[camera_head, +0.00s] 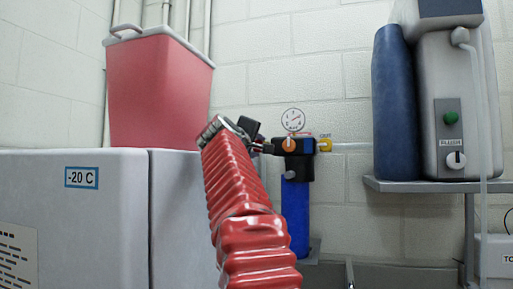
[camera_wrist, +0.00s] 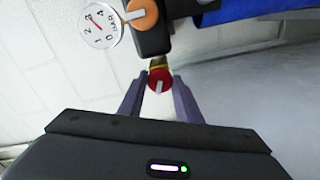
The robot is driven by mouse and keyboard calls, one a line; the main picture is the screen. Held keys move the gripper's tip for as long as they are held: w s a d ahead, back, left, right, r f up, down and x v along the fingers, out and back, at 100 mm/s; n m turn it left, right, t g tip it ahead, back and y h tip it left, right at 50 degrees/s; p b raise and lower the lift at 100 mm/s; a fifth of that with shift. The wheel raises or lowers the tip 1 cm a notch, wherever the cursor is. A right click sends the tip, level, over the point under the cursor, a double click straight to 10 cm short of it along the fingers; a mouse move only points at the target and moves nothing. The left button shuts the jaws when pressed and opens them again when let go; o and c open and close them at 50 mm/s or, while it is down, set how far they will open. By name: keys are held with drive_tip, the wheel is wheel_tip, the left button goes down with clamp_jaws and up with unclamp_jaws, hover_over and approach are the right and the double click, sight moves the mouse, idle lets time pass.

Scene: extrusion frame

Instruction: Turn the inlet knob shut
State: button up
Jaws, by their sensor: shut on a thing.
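The inlet knob (camera_wrist: 160,77) is a small round red knob with a pale bar across its face, on a brass fitting at the side of the filter unit's black head. In the wrist view my gripper (camera_wrist: 158,88) has its two dark fingers on either side of this knob, shut on it. The pale bar points roughly along the fingers. In the head view my gripper (camera_head: 262,148) reaches the left side of the filter unit (camera_head: 296,215), and its dark body hides the red knob there.
A gauge (camera_head: 293,120) tops the unit, with an orange knob (camera_head: 289,145) on its front and a yellow outlet fitting (camera_head: 325,145) at right. A -20 C freezer (camera_head: 70,215) carries a red bin (camera_head: 158,90) at left. A shelf (camera_head: 430,186) holds a machine at right.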

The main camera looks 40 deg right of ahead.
drive_tip(key=m, duration=1.3)
drive_tip(key=shift+w+f+m, duration=0.15)
drive_tip(key=shift+f+m, duration=0.15)
drive_tip(key=shift+r, duration=0.1)
drive_tip(key=o, duration=1)
drive_tip(key=shift+r, duration=0.1)
drive_tip(key=v, duration=1.4)
drive_tip(key=shift+d, duration=0.1)
